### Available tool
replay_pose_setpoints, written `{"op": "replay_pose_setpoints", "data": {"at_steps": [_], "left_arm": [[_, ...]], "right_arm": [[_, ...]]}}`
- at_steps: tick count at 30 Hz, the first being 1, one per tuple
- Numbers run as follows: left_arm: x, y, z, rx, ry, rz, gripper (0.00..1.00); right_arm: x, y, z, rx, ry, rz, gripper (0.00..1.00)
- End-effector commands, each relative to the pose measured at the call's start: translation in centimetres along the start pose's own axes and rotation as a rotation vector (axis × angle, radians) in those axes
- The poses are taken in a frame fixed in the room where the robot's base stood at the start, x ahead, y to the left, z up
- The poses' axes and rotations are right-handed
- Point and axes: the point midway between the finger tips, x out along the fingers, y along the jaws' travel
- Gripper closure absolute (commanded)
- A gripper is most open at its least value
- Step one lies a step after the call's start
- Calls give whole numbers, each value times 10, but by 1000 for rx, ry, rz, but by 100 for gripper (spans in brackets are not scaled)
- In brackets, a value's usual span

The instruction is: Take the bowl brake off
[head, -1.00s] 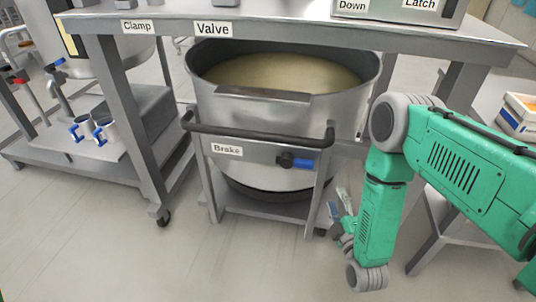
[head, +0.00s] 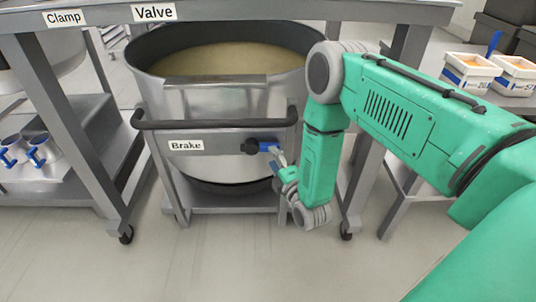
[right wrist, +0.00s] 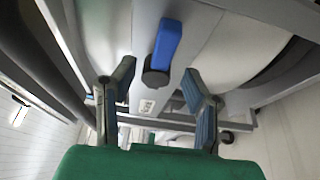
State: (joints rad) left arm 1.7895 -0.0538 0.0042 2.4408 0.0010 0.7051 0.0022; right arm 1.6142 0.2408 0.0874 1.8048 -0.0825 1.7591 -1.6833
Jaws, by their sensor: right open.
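The steel bowl (head: 215,105) stands on a wheeled frame under the table and holds a pale yellowish mass. On its front bar, right of the "Brake" label (head: 186,146), is the brake handle (head: 266,146), a black hub with a blue lever. In the right wrist view the blue lever (right wrist: 166,45) sticks out from its black hub, ahead of and between the fingers. My right gripper (head: 281,168) is just below and right of the lever in the head view. In the right wrist view it (right wrist: 160,85) is open, with nothing between its fingertips. My left gripper is not in view.
The table (head: 300,10) with "Clamp" and "Valve" labels overhangs the bowl, its legs on either side. A black push bar (head: 215,124) runs above the brake. Blue-handled cups (head: 42,150) stand at left; white tubs (head: 470,72) stand at right. The floor in front is clear.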

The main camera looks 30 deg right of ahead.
Motion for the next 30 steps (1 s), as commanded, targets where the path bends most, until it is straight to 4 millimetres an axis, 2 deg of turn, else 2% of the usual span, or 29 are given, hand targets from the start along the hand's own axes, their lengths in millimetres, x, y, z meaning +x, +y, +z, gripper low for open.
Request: {"op": "replay_pose_setpoints", "data": {"at_steps": [3,7,12,19,20,21,23,30], "left_arm": [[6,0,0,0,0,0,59],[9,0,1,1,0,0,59],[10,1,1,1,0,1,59],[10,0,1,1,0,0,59],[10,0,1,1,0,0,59],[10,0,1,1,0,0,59],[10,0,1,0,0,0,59],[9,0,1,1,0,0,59]], "right_arm": [[21,-2,4,2,-3,2,59],[36,-3,5,3,-3,0,59],[44,-1,2,0,-2,-1,59],[43,0,-1,-3,-1,-1,59],[43,0,-1,-3,-1,-1,66],[44,0,0,-2,-1,-1,80],[44,-1,1,-1,-1,-1,100],[44,-1,4,-4,-2,-3,100]]}}
